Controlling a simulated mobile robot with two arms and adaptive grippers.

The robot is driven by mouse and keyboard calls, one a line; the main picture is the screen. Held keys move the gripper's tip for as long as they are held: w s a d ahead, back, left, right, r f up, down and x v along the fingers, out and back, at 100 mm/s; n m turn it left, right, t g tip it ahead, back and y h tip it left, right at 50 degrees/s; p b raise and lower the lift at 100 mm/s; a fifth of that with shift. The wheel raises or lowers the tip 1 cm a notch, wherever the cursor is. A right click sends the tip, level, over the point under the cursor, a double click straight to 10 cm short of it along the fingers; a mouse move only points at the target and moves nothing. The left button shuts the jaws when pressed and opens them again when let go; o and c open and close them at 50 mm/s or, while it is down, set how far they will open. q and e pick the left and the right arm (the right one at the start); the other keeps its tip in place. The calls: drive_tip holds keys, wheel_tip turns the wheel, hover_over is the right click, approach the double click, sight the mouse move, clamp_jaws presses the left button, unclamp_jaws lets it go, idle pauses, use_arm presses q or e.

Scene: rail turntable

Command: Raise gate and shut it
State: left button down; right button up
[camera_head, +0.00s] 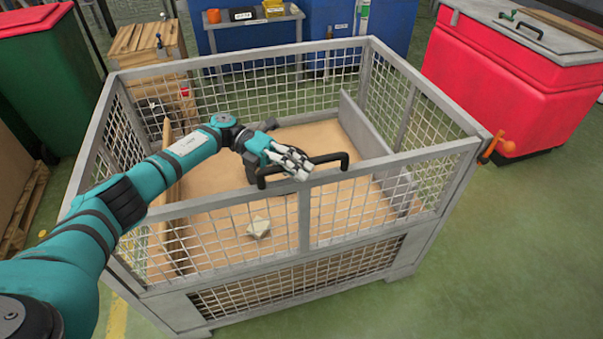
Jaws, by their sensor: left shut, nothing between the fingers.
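A grey wire-mesh cage (243,61) stands in front of me. Its near side has an upper mesh gate (350,205) that stands upright, its top rail about level with the side rails. A black handle (334,157) sits at the middle of that rail. My left gripper (303,171) is shut and empty, its fingertips over the handle and close to the rail. I cannot tell whether they touch. An orange latch (497,146) is at the cage's near right corner. The near left corner is hidden behind my left arm. My right gripper is not in view.
A small pale block (259,227) lies inside on the brown cage floor. A red bin (510,75) stands at the right, a green bin with a red lid (40,75) at the left. A wooden crate (145,42) stands behind. Green floor at front right is clear.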

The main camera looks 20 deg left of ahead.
use_arm(q)
drive_tip(key=c, duration=2.1)
unclamp_jaws()
drive_tip(key=shift+w+a+r+n+t, duration=0.3)
drive_tip(key=shift+w+a+r+t, duration=0.25)
drive_tip(key=shift+w, duration=0.2)
drive_tip(key=o, duration=0.3)
drive_tip(key=shift+w+a+f, duration=0.1)
drive_tip(key=shift+w+a, duration=0.05)
drive_tip(key=shift+o, duration=1.1)
drive_tip(key=shift+w+a+f, duration=0.2)
drive_tip(key=shift+w+a, duration=0.05)
drive_tip(key=shift+w, duration=0.05)
drive_tip(key=shift+o, duration=1)
drive_tip(key=shift+w+a+f, duration=0.15)
drive_tip(key=shift+f, duration=0.05)
drive_tip(key=shift+o, duration=0.9)
drive_tip(key=shift+s+d, duration=0.35)
drive_tip(key=shift+s, duration=0.05)
drive_tip(key=v, duration=0.7)
drive_tip(key=shift+w+a, duration=0.15)
drive_tip(key=shift+a, duration=0.1)
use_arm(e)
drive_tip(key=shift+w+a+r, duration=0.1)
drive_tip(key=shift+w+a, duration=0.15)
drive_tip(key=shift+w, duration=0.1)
